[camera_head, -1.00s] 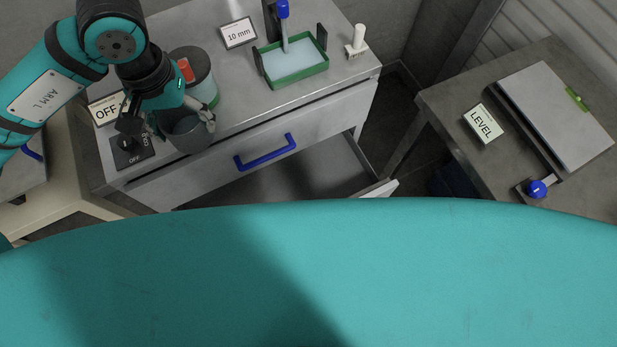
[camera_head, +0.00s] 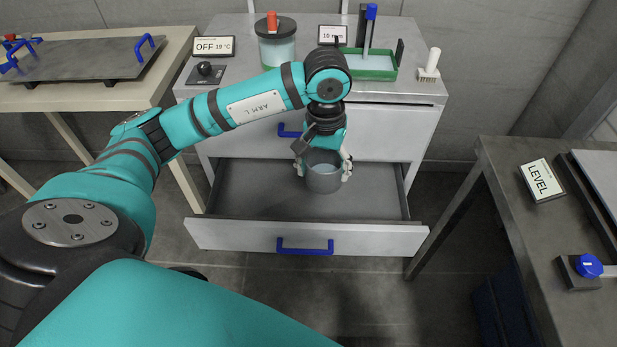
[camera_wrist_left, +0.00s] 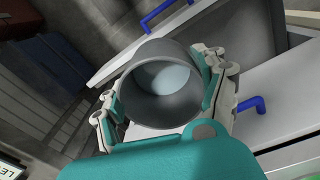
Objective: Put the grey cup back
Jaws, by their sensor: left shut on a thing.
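The grey cup (camera_head: 322,176) is held upright between the fingers of my left gripper (camera_head: 323,170), over the open lower drawer (camera_head: 250,193). I cannot tell whether the cup's base touches the drawer floor. In the left wrist view the cup (camera_wrist_left: 160,100) sits between both fingers of my left gripper (camera_wrist_left: 165,95), and its open mouth and paler inside show. The drawer is pulled out and its floor looks bare around the cup. My right gripper is not in view.
The upper drawer with a blue handle (camera_head: 290,130) is shut behind my left gripper. On the cabinet top stand a red-topped jar (camera_head: 277,45), a green tray (camera_head: 370,68), a knob box (camera_head: 205,72) and a white-handled brush (camera_head: 431,65). A side table (camera_head: 510,180) stands right.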

